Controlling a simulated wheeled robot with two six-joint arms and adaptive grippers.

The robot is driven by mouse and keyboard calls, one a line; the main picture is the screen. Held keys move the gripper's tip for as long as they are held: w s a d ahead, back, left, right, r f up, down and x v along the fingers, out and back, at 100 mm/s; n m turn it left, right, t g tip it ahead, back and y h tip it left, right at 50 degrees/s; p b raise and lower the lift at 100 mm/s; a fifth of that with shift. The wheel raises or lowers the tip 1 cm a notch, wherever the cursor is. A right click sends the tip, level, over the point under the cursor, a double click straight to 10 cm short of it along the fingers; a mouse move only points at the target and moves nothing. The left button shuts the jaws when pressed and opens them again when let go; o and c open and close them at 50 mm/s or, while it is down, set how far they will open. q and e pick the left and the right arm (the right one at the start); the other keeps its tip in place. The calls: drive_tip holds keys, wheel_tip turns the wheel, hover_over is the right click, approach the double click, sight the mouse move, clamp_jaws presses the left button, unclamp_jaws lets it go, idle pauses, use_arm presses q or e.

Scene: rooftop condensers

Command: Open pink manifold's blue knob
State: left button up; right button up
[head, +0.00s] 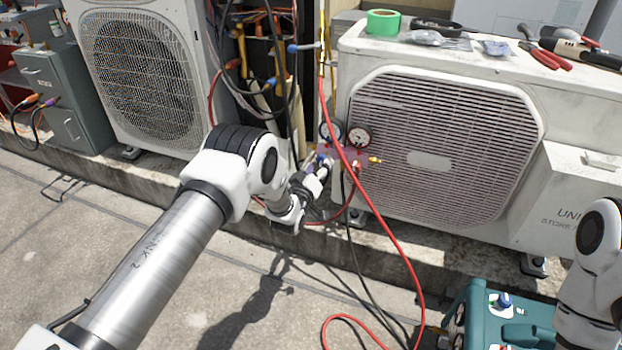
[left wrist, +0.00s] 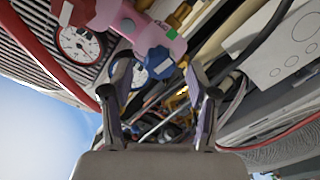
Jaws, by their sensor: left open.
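The pink manifold (head: 346,160) hangs in front of the right condenser's grille, with two round gauges (head: 358,136) on top. In the left wrist view the manifold (left wrist: 178,42) is at the top, with its blue knob (left wrist: 161,62) facing the camera and a red knob (left wrist: 74,12) to the left. In the head view the blue knob is mostly hidden by my gripper. My left gripper (head: 318,172) is at the manifold's left end. In the left wrist view the left gripper (left wrist: 157,68) is open, its fingertips on either side of the blue knob. I cannot tell whether they touch it.
A red hose (head: 395,240) and a black hose run from the manifold to the ground. Condensers (head: 445,140) stand on a concrete ledge. Tools (head: 545,55) and green tape (head: 383,22) lie on the right unit. A teal machine (head: 500,320) stands at lower right.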

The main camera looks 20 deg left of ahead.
use_arm(q)
drive_tip(key=s, duration=0.8)
drive_tip(key=shift+s+a, duration=0.15)
drive_tip(key=shift+s, duration=0.1)
drive_tip(key=s+a+f+m+g, duration=0.1)
drive_tip(key=s+f+g, duration=0.3)
drive_tip(key=s+f, duration=0.5)
drive_tip(key=s+f+g, duration=0.5)
drive_tip(key=s+f, duration=0.1)
drive_tip(key=s, duration=0.5)
drive_tip(key=s+f+m+g, duration=0.15)
drive_tip(key=s+g, duration=0.25)
drive_tip(key=s, duration=0.8)
drive_tip(key=s+f+m+g, duration=0.1)
drive_tip(key=s+m+g, duration=0.3)
drive_tip(key=s, duration=0.8)
wheel_tip(320, 180, up, 34)
drive_tip(key=g+p, duration=0.1)
drive_tip(key=p, duration=3.3)
drive_tip(key=shift+f+y, duration=0.2)
drive_tip(key=shift+y, duration=0.1)
